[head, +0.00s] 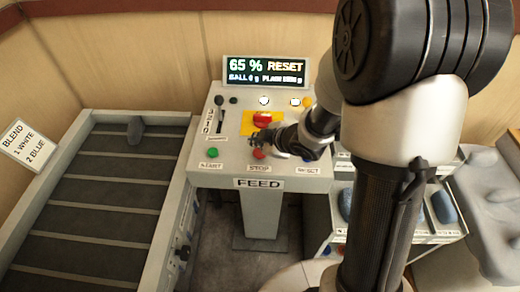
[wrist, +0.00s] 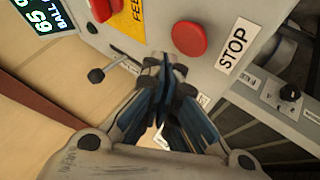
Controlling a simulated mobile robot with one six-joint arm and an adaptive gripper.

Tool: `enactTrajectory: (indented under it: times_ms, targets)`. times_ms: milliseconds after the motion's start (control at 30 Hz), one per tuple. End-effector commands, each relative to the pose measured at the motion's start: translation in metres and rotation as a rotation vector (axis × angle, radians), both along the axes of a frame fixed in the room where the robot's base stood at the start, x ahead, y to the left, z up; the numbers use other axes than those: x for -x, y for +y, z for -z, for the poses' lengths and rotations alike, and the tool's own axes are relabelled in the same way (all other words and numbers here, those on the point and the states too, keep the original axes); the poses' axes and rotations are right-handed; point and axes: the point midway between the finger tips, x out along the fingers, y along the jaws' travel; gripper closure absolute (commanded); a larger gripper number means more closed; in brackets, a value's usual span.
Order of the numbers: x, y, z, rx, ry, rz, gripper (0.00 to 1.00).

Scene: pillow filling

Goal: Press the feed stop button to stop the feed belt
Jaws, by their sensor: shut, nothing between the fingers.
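The grey feed console (head: 232,178) stands in the middle of the head view with a FEED label on its front. Its red stop button (head: 259,154) sits above the STOP label, between the green start button (head: 212,153) and the RESET label. My gripper (head: 256,138) is shut and empty over the console, just behind the stop button in the picture. In the wrist view the stop button (wrist: 189,38) shows in full beside the STOP label, just beyond my shut fingertips (wrist: 165,68). I cannot tell whether they touch it. The feed belt (head: 90,207) lies at the left.
A larger red button (head: 262,118) on a yellow plate sits behind my gripper. The display (head: 265,70) reads 65 % RESET. A black lever (head: 221,120) stands at the console's left. A rack with blue items (head: 443,207) is at the right. A blend card (head: 30,146) leans far left.

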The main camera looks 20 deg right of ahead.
Motion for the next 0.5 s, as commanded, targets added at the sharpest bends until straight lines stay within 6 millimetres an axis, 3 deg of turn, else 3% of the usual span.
enactTrajectory:
  times_ms: [300, 500]
  targets:
    - [0.000, 0.000, -0.038, 0.000, -0.001, 0.001, 1.00]
    - [0.000, 0.000, -0.042, 0.000, 0.000, 0.000, 1.00]
